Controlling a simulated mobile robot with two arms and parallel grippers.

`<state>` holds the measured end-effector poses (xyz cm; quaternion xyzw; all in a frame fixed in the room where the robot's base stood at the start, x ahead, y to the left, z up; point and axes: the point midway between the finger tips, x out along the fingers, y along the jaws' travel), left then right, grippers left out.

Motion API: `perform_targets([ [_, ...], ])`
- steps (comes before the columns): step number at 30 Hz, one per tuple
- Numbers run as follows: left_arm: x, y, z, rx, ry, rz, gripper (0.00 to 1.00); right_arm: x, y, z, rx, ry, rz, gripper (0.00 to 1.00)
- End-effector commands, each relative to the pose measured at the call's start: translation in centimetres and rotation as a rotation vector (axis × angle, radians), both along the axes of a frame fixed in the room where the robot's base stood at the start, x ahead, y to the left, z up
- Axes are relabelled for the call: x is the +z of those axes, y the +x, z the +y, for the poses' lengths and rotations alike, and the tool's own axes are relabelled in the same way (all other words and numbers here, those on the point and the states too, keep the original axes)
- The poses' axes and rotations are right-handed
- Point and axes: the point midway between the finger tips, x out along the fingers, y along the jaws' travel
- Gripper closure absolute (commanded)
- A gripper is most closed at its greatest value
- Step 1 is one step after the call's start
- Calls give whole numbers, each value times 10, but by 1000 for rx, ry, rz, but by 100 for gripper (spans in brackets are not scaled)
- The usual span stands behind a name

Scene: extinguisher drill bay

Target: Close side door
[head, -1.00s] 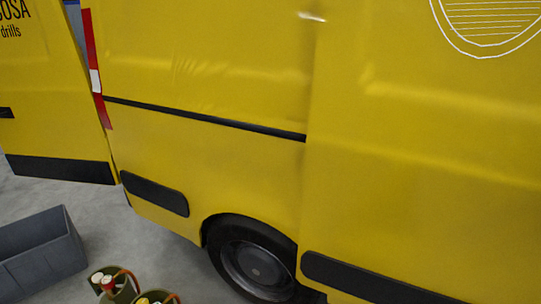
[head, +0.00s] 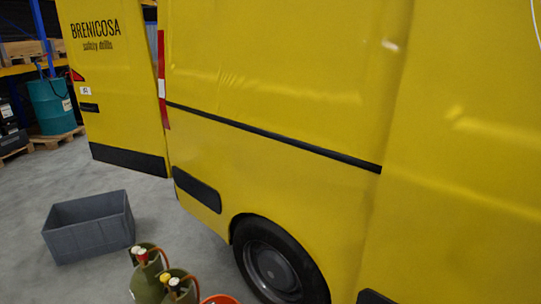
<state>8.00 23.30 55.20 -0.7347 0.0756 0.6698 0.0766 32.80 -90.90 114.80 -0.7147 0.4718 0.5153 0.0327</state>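The yellow van fills most of the head view. A side panel (head: 450,170) at the right stands slightly proud of the rear body panel (head: 270,185); it looks like the sliding side door, slid back over the body. A black horizontal rail (head: 275,135) runs along the rear panel and ends at that panel's edge. The door opening and any handle are outside the view. Neither of my grippers is in view.
An open rear door (head: 118,80) with lettering sticks out at the left. A grey crate (head: 88,228) and green gas cylinders (head: 147,270) stand on the floor near the rear wheel (head: 275,268). A teal drum (head: 52,105) on a pallet is farther back.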

Motion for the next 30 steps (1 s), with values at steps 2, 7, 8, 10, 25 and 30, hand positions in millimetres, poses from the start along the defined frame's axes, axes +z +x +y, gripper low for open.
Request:
perform_targets([
  [2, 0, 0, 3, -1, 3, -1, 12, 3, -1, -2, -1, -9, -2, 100],
  [7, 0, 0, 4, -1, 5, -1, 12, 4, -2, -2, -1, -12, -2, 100],
  [8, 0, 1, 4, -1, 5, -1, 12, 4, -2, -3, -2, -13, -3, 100],
  [10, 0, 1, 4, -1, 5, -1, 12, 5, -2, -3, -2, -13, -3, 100],
  [25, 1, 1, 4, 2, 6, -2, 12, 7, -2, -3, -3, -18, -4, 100],
  [30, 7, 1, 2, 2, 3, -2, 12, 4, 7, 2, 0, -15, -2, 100],
])
